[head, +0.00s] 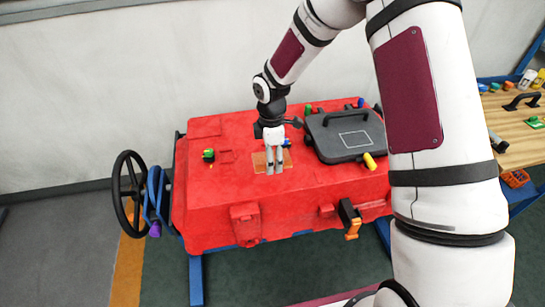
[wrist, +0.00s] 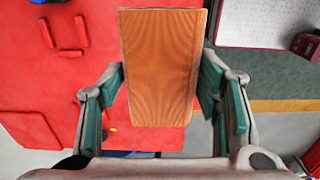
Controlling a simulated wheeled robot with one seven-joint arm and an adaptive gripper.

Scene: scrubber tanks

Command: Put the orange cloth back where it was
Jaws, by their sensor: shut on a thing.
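In the head view, my gripper (head: 274,170) points down over the top of the red tank (head: 215,215), and the cloth (head: 259,163) shows beside and behind the fingers. I cannot tell whether the cloth touches the tank top or hangs just above it.
A dark hatch lid (head: 345,135) with a handle and a yellow knob (head: 369,161) stand right of my gripper. A green valve (head: 208,155) is to the left. A black handwheel (head: 128,193) juts from the tank's left end. A wooden bench (head: 510,125) with small items is at right.

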